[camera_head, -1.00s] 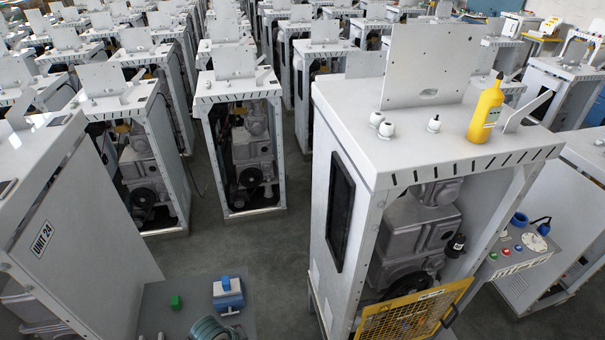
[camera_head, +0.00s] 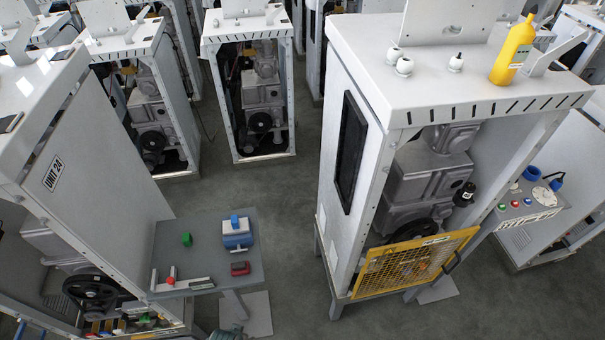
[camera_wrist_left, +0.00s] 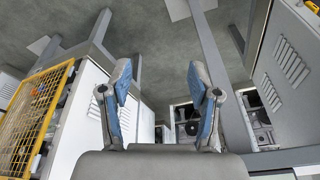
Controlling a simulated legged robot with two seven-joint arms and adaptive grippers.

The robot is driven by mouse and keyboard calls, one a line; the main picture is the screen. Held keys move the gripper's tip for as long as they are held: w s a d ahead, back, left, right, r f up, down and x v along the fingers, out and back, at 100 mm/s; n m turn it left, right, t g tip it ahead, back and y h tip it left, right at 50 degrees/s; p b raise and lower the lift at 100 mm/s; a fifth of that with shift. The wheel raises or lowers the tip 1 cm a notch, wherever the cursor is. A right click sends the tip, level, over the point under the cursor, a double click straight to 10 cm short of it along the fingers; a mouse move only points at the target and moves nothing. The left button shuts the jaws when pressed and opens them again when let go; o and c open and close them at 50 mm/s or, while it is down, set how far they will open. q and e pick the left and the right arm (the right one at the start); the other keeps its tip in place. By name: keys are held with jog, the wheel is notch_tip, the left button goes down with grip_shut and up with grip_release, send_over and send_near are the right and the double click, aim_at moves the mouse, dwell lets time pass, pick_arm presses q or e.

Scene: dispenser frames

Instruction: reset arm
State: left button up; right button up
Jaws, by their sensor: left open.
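My left gripper (camera_wrist_left: 160,80) shows in the left wrist view. Its two blue-padded fingers are apart with nothing between them. Grey floor and cabinet legs lie beyond it. In the head view only a small dark green-grey piece, which may be part of my arm, shows at the bottom edge. My right gripper is in neither view.
A white dispenser frame (camera_head: 345,225) with a yellow mesh guard (camera_head: 412,265) stands right of centre. A yellow bottle (camera_head: 513,50) is on its top. Floor (camera_head: 285,210) between is clear.

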pick_arm(q)
jog(key=s+f+g+b, duration=0.1)
jog(key=s+f+b, duration=0.15)
jog(key=f, duration=0.85)
jog(key=s+f+b, duration=0.1)
jog(key=s+f, duration=0.3)
jog(key=f, duration=0.8)
jog(key=s+a+f+g+b, duration=0.1)
jog(key=s+a+f+b, duration=0.1)
jog(key=s+f, duration=1.2)
jog(key=shift+s+a+b, duration=0.25)
jog(key=shift+a+b, duration=0.05)
jog(key=shift+a, duration=0.4)
